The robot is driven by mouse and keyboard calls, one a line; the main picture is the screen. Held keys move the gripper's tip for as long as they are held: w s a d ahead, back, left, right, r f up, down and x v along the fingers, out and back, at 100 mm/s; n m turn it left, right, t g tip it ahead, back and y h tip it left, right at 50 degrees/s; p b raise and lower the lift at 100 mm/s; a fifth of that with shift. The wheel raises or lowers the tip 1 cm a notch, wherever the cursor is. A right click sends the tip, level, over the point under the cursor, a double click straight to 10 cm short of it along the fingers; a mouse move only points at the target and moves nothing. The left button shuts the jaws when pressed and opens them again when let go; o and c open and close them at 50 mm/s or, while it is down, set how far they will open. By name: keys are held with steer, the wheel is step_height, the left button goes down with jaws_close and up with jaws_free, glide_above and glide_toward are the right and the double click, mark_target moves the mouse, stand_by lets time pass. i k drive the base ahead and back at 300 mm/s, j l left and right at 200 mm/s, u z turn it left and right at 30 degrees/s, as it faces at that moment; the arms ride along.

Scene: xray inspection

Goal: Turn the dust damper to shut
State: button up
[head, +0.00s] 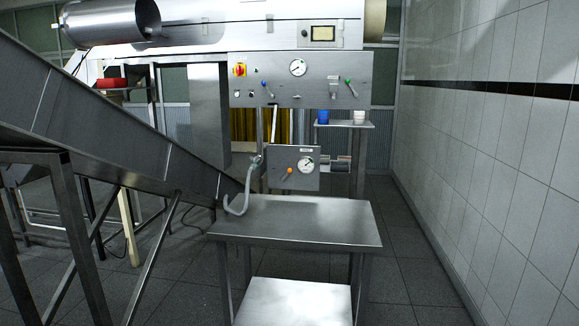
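No part is clearly marked as the dust damper, so I cannot tell which control it is. A short metal cylinder (341,163) sits at that panel's right side. The labels are too small to read. My gripper is not in view.
A bare steel table (300,222) stands before the panels. A grey curved hose or hook (240,205) hangs at its left back. A sloping steel chute (110,135) blocks the left. A small shelf (345,124) holds blue and white cups. Floor is free beside the tiled right wall (500,150).

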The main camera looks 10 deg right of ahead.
mark_target(290, 169)
steer(key=i, duration=0.7)
steer(key=i+l+u, duration=0.1)
steer(key=i, duration=0.65)
steer(key=i+j+z, duration=0.7)
steer(key=i, duration=0.2)
steer(key=i+j+z, duration=0.4)
